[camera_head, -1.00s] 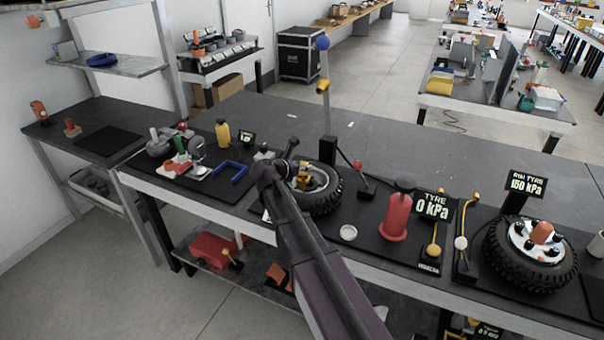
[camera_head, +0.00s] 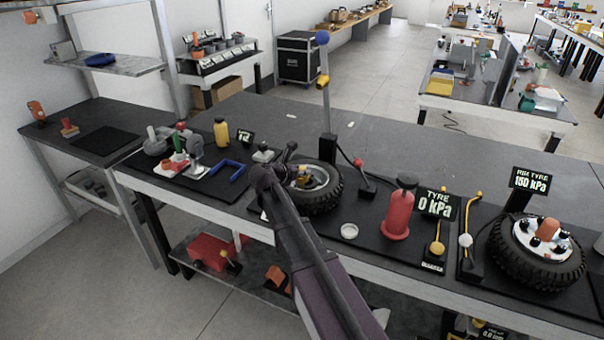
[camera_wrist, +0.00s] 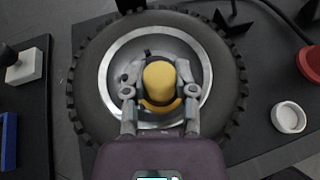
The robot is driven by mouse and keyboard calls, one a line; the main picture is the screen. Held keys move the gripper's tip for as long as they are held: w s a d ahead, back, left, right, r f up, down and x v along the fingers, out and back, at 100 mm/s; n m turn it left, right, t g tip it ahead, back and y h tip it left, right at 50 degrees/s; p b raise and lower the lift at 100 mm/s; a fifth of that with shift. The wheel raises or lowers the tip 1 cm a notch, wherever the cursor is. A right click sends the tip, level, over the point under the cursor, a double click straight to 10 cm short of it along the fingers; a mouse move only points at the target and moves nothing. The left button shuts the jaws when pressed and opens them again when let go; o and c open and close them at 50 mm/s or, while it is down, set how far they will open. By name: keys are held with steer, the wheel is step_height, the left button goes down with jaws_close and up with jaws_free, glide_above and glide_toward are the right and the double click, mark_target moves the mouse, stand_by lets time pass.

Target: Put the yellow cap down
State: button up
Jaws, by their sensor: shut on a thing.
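The yellow cap (camera_wrist: 160,80) is between the two fingertips of my gripper (camera_wrist: 160,91) in the wrist view, and the fingers are shut on it. It appears over the middle of the metal rim (camera_wrist: 118,55) of a black tyre (camera_wrist: 88,75) lying flat. I cannot tell whether it touches the wheel. A yellow-orange edge shows just below the cap. In the head view the cap (camera_head: 303,182) shows small and partly hidden by my arm, over the tyre (camera_head: 328,201).
A small white round dish (camera_head: 349,231) and a red cylinder (camera_head: 397,216) stand right of the tyre. A blue U-shaped handle (camera_head: 229,169) is to its left. A lever post with a blue ball (camera_head: 322,38) rises behind it. The bench behind is mostly clear.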

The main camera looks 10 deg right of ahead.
steer(key=shift+f, duration=0.2)
steer(key=o, duration=0.8)
steer(key=shift+r, duration=0.25)
steer(key=shift+s+a+r, duration=0.1)
steer(key=shift+s, duration=0.05)
steer(key=p+v, duration=0.4)
steer(key=v, duration=0.7)
steer(key=shift+a+p, duration=0.3)
steer(key=shift+p, duration=0.05)
steer(key=shift+s+r, duration=0.1)
steer(key=shift+s, duration=0.05)
